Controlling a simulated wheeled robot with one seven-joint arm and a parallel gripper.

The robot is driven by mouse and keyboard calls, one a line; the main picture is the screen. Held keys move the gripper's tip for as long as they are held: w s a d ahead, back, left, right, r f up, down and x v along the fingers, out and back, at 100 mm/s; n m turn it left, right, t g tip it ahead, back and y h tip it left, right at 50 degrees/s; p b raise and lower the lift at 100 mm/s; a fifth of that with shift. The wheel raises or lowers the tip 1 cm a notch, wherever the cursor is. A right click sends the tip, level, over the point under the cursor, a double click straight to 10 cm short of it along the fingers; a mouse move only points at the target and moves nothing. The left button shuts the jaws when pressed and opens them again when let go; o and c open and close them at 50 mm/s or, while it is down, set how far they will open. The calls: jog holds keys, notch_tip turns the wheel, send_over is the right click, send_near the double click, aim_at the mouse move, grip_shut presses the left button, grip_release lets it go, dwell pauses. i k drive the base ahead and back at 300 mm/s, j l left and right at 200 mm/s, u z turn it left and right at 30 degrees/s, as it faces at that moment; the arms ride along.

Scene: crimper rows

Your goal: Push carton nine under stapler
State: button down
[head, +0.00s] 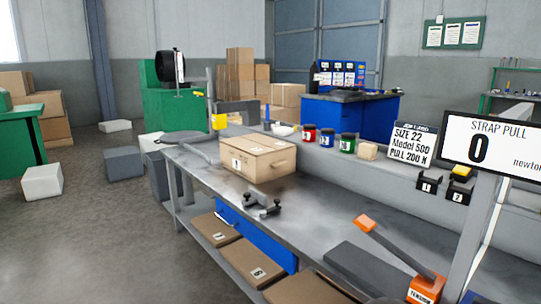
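A closed brown carton (258,160) sits upright on the grey workbench (315,210), left of its middle. It has small white labels on its front faces, and their numbers are too small to read surely. I cannot tell for certain which thing is the stapler. A grey post with a yellow part (219,121) stands behind the carton at the bench's far left end. A low grey fixture with dark ends (258,206) lies on the bench in front of the carton, apart from it. My gripper is not in view.
More labelled cartons (252,265) lie on the lower shelf. An orange-handled tool (395,250) is at the bench's near right. Red, blue and green jars (347,143) and a sign (411,144) stand along the back ledge. A "STRAP PULL" display (495,145) reads 0. Mid-bench is clear.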

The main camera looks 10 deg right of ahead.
aim_at(259, 170)
jog(key=i+j, duration=0.35)
jog(key=i, duration=0.2)
jog(key=i+j, duration=0.4)
jog(key=i, duration=0.15)
jog(key=i+j, duration=0.35)
jog(key=i, duration=0.25)
jog(key=i+j+z, duration=0.45)
jog(key=i+j, duration=1.05)
jog(key=j, duration=0.1)
